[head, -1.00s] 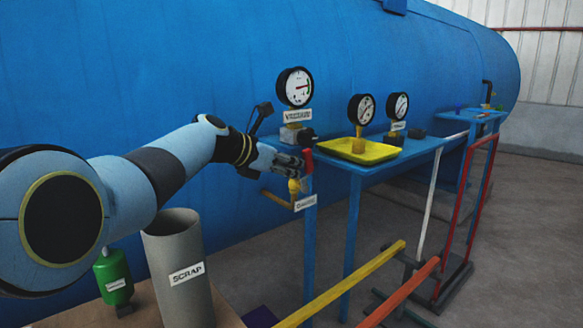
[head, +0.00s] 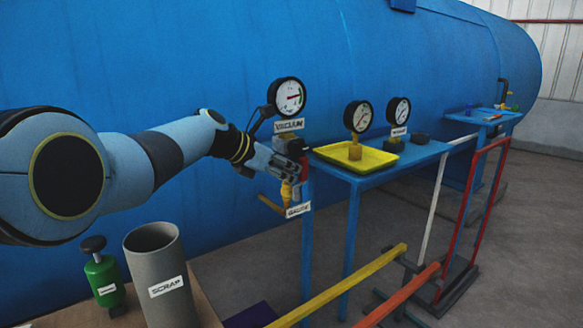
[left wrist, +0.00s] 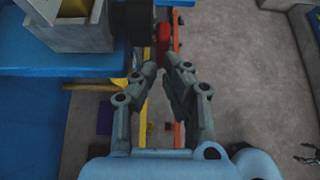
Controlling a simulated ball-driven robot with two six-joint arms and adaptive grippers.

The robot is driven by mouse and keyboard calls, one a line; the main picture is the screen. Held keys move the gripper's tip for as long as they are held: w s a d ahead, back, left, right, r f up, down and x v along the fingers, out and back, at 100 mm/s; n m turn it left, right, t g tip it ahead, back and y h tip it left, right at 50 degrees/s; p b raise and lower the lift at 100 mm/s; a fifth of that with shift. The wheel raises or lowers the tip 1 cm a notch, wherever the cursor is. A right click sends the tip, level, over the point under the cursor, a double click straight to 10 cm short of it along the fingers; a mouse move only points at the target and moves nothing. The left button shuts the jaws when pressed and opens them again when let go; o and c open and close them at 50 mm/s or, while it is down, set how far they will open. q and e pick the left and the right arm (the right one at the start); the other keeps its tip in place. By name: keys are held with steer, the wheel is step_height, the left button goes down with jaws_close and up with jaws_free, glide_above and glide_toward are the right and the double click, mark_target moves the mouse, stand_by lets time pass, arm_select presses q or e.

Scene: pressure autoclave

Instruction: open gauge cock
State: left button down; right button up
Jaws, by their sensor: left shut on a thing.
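The gauge cock has a red handle (head: 296,147), a brass-yellow body (head: 287,191) and a white GAUGE label (head: 298,210). It sits at the near left end of the blue bench. My left gripper (head: 299,163) is at the cock, its fingers shut on the red handle and partly covering it. In the left wrist view the fingertips (left wrist: 162,66) close in on the red handle (left wrist: 161,38); the exact contact is hard to see. A small dark claw-like part at the right edge of that view may be my right gripper (left wrist: 307,159).
A VACUUM gauge (head: 289,97) stands just above the cock, close to my wrist. A yellow tray (head: 372,158) and two more gauges are on the blue bench (head: 433,149). A grey SCRAP bin (head: 152,255) and a green bottle (head: 102,280) stand below my arm.

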arm_select(q)
steer(key=shift+w+r, duration=0.1)
steer(key=shift+r, duration=0.1)
steer(key=shift+a+r, duration=0.1)
steer(key=shift+a, duration=0.05)
